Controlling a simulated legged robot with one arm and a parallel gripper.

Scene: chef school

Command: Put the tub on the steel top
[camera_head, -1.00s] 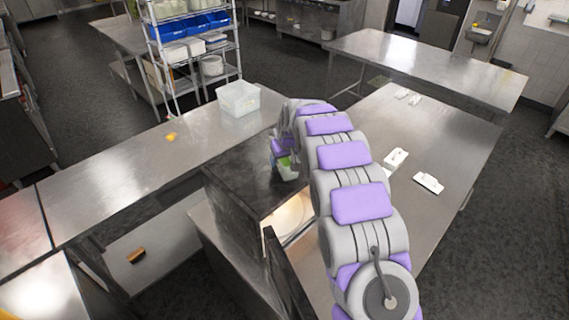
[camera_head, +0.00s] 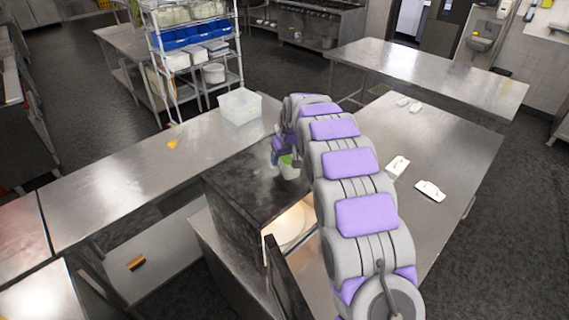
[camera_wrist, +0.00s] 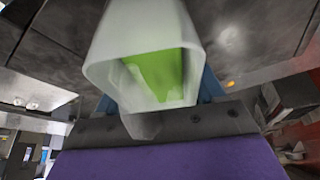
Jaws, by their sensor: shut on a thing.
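A small white tub (camera_head: 289,167) with green inside is held over the top of a dark box appliance in the head view. In the wrist view the tub (camera_wrist: 97,55) fills the upper middle, its open mouth facing the camera. My gripper (camera_head: 281,155) is shut on it; blue finger parts show on both sides in the wrist view. I cannot tell whether the tub touches the surface below. A steel top (camera_head: 120,190) runs along the left, and another steel top (camera_head: 440,150) lies right of my arm.
The dark appliance (camera_head: 238,180) has its door (camera_head: 288,285) open, with a lit plate inside. A clear bin (camera_head: 239,106) and a yellow piece (camera_head: 172,144) are on the left steel top. White items (camera_head: 397,167) lie on the right one. Much of both tops is bare.

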